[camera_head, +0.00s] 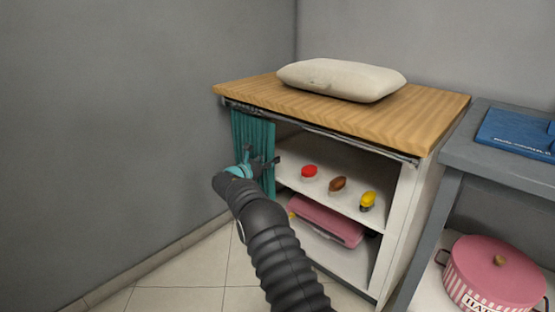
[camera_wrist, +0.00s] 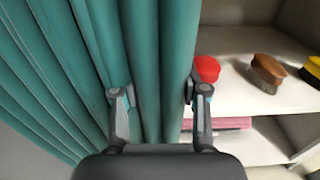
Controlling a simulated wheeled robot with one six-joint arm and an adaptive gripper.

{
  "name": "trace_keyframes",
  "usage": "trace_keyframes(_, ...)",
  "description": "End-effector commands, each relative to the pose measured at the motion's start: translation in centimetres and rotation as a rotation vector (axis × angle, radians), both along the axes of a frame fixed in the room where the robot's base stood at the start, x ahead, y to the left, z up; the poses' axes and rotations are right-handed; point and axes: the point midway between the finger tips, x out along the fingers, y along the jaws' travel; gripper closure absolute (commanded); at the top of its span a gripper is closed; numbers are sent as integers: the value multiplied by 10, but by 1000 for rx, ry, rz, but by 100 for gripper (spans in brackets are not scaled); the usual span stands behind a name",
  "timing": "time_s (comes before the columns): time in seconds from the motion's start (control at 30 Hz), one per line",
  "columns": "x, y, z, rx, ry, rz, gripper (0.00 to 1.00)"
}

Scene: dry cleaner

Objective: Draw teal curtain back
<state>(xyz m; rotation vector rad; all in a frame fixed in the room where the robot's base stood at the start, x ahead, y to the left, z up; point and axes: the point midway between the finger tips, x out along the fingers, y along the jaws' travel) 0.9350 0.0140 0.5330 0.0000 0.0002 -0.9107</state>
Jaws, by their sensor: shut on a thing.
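The teal curtain (camera_head: 252,137) hangs from a rail under the wooden top of a white cabinet. It is bunched at the left end, and most of the cabinet front is open. My gripper (camera_head: 261,159) is at the curtain's right edge. In the wrist view, my gripper (camera_wrist: 160,97) has one finger on each side of folds of the teal curtain (camera_wrist: 145,60) and is shut on them.
The shelf holds a red brush (camera_head: 309,171), a brown brush (camera_head: 337,185) and a yellow brush (camera_head: 368,200). A pillow (camera_head: 342,80) rests on the cabinet top (camera_head: 250,91). A grey table (camera_head: 500,155) stands right; a wall is left.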

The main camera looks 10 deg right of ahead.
Motion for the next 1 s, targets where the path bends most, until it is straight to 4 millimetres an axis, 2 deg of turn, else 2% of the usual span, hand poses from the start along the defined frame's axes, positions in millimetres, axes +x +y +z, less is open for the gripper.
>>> trace_keyframes(0.5,0,5,0,-2,1,-2,100)
trace_keyframes(0.53,0,5,0,-2,1,-2,51)
trace_keyframes(0.6,0,5,0,-1,1,-1,34)
trace_keyframes(0.63,0,5,0,-1,1,-1,29)
trace_keyframes(1.0,-2,13,0,-1,1,5,29)
